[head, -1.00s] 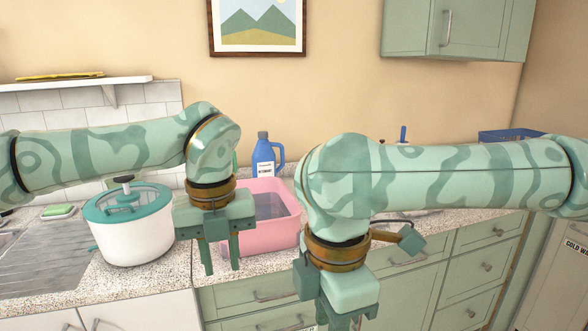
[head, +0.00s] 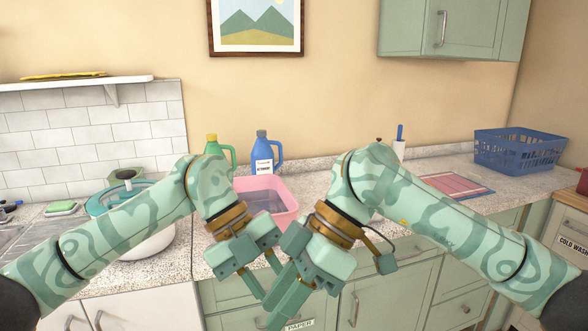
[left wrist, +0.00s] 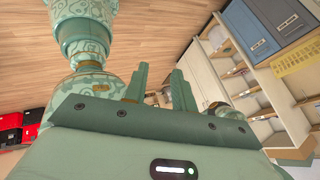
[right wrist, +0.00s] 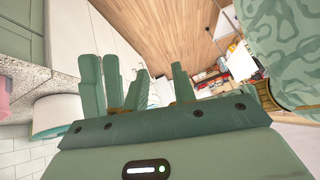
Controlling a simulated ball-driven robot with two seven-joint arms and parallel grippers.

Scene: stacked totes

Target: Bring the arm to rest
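My left gripper (head: 268,281) and my right gripper (head: 292,306) are close together in front of the counter's front edge, low in the middle of the head view. Both tilt downward and inward, and their fingers partly overlap in that view. I cannot tell whether they touch. In the left wrist view the left gripper's fingers (left wrist: 160,88) stand apart with nothing between them. In the right wrist view the right gripper's fingers (right wrist: 160,88) are apart and empty, with other green fingers beside them. Both my forearms slope in from the lower corners.
A pink basin (head: 278,192) sits on the counter behind the grippers. A blue jug (head: 263,158) and a green jug (head: 213,146) stand behind it. A white pot (head: 152,246) with a teal lid is left, partly hidden.

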